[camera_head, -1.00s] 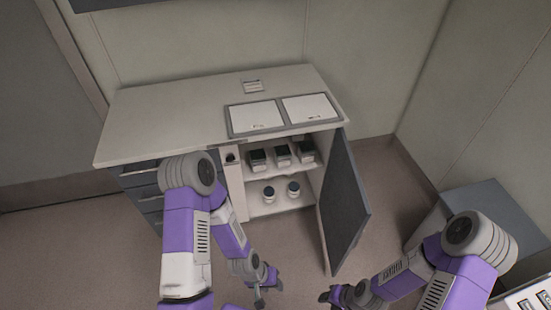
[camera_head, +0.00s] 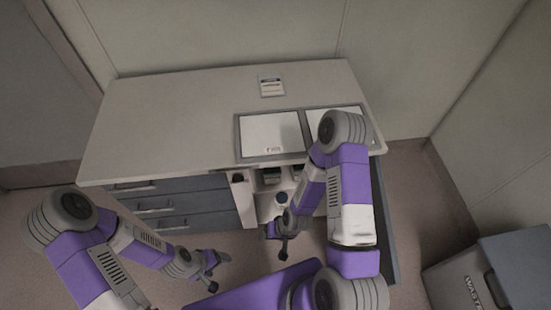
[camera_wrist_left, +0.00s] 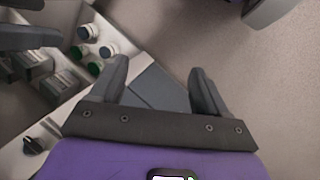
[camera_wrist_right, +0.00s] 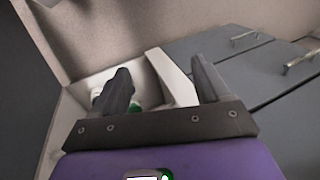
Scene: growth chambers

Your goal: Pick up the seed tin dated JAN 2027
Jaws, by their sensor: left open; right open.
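My left gripper (camera_head: 216,272) is open and empty, low in front of the drawers and apart from the tins. My right gripper (camera_head: 284,243) is open in front of the cabinet opening, below the upper shelf. In the right wrist view its fingers (camera_wrist_right: 160,72) point toward the cabinet interior, and one partly covers a white jar.
White jars with blue and green lids (camera_wrist_left: 84,33) stand on the lower shelf. The cabinet door (camera_head: 383,215) hangs open at the right. Drawers (camera_head: 170,212) lie left of the opening, under the worktop (camera_head: 170,110).

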